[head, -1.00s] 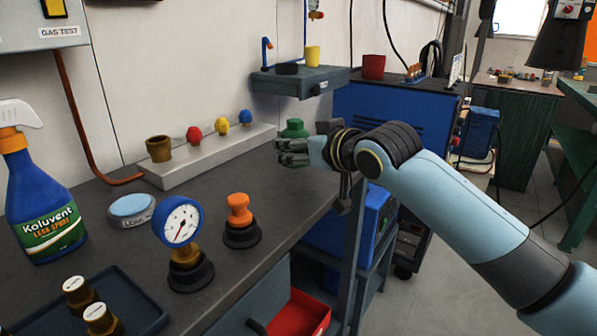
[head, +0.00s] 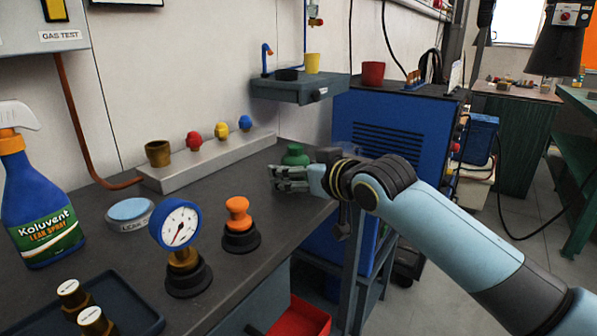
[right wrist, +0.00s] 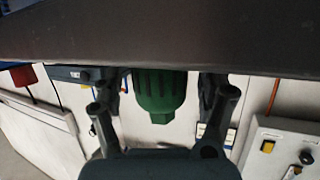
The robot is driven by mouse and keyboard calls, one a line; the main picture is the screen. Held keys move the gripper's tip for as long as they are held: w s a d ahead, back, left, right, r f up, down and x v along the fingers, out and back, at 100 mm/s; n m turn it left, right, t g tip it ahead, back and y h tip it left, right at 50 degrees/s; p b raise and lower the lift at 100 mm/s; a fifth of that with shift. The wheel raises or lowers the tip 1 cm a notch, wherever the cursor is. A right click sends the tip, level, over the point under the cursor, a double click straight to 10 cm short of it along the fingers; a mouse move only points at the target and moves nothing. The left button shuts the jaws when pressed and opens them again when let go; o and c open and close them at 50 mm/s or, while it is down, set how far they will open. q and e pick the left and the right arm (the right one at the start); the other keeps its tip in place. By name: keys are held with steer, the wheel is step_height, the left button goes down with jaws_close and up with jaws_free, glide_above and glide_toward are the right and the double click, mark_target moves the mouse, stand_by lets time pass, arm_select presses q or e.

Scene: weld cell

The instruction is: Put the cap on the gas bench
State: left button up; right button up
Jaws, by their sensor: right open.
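The green cap (head: 295,156) is at the far right end of the dark gas bench (head: 200,232), near its edge. In the right wrist view, which is upside down, the cap (right wrist: 160,92) is between my fingers, with its wide end against the bench surface (right wrist: 160,35). My right gripper (head: 290,178) is at the cap, its fingers low over the bench and partly hiding the cap's base. The right gripper (right wrist: 162,105) is open, with gaps between the fingers and the cap. My left gripper is not in view.
A grey rail (head: 208,163) behind holds a brass cup (head: 158,153) and red, yellow and blue knobs. An orange-topped fitting (head: 239,222), a gauge (head: 180,230), a blue puck (head: 130,212) and a spray bottle (head: 38,195) stand nearer. The bench between rail and fittings is clear.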

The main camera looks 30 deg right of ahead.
steer(key=shift+r, duration=0.15)
steer(key=p+v, duration=0.2)
steer(key=v, duration=1)
steer(key=shift+p, duration=0.35)
